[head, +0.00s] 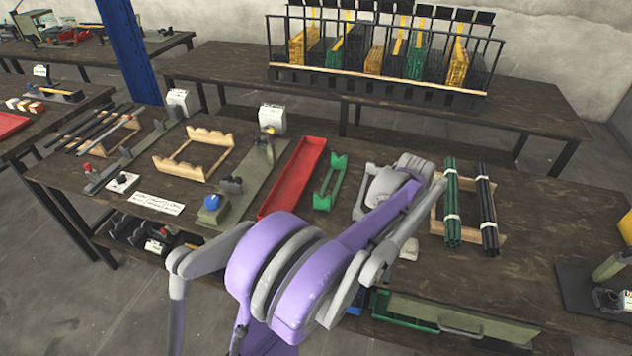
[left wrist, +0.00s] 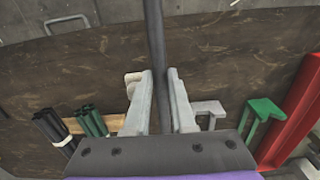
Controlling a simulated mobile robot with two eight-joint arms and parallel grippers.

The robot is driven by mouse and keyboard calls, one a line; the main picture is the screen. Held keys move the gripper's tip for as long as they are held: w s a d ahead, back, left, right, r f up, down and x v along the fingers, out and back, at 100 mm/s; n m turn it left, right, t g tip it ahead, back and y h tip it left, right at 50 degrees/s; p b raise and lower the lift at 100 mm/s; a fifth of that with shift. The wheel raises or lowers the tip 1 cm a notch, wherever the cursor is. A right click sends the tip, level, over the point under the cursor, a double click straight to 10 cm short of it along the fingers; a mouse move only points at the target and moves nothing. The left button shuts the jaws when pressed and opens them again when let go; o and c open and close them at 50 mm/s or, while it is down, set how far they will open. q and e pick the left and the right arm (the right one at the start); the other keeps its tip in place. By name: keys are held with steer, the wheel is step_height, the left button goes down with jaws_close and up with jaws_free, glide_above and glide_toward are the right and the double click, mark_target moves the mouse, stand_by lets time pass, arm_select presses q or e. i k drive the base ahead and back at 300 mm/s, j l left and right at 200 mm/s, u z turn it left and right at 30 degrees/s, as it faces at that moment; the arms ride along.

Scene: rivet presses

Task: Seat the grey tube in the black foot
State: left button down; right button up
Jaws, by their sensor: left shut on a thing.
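In the left wrist view my left gripper (left wrist: 163,82) is shut on the grey tube (left wrist: 155,35). The tube is dark and slim and runs from between the fingers up out of the top of the view. Its other end is hidden. In the head view my purple left arm reaches over the table; I cannot make out its fingers or the tube there. My right gripper is in neither view.
A red tray (head: 292,178), a green stand (head: 329,184) and a rack with tube bundles (head: 452,205) are near the arm. A wooden cradle (head: 186,168) stands left. At far right is a black base (head: 577,284). The table's front right has bare room.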

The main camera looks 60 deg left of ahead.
mark_target(608, 299)
steer(key=i+j, duration=0.65)
steer(key=j, duration=0.2)
